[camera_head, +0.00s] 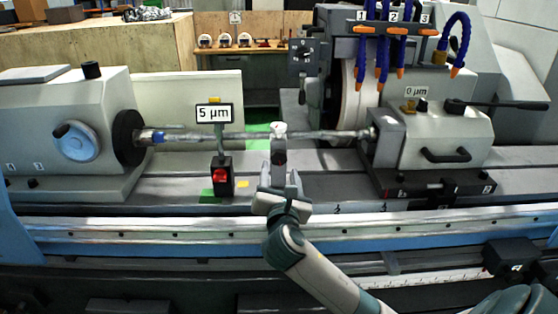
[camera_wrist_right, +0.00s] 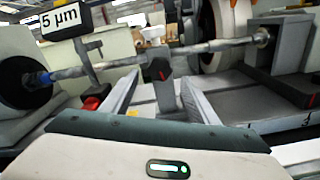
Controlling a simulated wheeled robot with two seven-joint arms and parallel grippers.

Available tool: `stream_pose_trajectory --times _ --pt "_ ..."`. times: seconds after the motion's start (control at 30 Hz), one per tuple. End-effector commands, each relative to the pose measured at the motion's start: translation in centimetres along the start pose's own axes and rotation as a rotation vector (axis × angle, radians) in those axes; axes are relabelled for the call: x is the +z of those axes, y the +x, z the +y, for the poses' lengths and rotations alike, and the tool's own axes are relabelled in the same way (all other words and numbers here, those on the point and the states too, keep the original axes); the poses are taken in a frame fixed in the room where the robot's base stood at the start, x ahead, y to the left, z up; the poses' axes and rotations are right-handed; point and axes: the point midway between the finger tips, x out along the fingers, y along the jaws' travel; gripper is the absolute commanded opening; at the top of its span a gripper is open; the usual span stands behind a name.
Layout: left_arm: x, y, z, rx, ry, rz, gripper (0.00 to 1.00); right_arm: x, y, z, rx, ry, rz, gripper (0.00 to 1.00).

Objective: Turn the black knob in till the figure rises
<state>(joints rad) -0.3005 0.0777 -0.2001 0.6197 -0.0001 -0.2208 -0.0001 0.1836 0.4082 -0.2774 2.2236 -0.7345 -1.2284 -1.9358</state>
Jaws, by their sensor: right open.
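A black knob with a red mark (camera_wrist_right: 157,70) sits on the grey steady rest under the long shaft; it is small and dark in the head view (camera_head: 279,157). My right gripper (camera_head: 279,178) comes up from below, in front of the rest. In the right wrist view its fingers (camera_wrist_right: 158,88) stand apart, one on each side of the knob and nearer the camera; I cannot tell whether they touch it. A white sign (camera_head: 214,113) left of the rest reads "5 µm", also in the right wrist view (camera_wrist_right: 61,20). My left gripper is not in view.
The shaft (camera_head: 330,135) runs from the headstock chuck (camera_head: 128,138) to the tailstock (camera_head: 435,135), which bears a "0 µm" label. A black stand with a red button (camera_head: 220,176) is left of my gripper. The grinding wheel (camera_head: 360,95) is behind the shaft.

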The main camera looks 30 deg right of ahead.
Motion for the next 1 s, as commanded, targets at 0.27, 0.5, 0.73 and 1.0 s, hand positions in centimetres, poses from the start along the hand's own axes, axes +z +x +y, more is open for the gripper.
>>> stream_pose_trajectory --times 0.27,0.5,0.73,1.0 --pt "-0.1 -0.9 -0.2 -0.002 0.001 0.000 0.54 0.1 4.1 0.1 -0.001 -0.001 -0.001 0.54" --pt "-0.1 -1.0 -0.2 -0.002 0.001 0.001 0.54 0.0 5.3 0.0 0.000 -0.001 0.000 0.54" --pt "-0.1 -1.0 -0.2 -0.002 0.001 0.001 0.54 0.0 5.3 0.0 0.001 0.000 0.000 0.54" --pt "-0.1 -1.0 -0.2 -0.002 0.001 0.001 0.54 0.0 5.3 0.0 0.000 0.000 0.000 0.13"
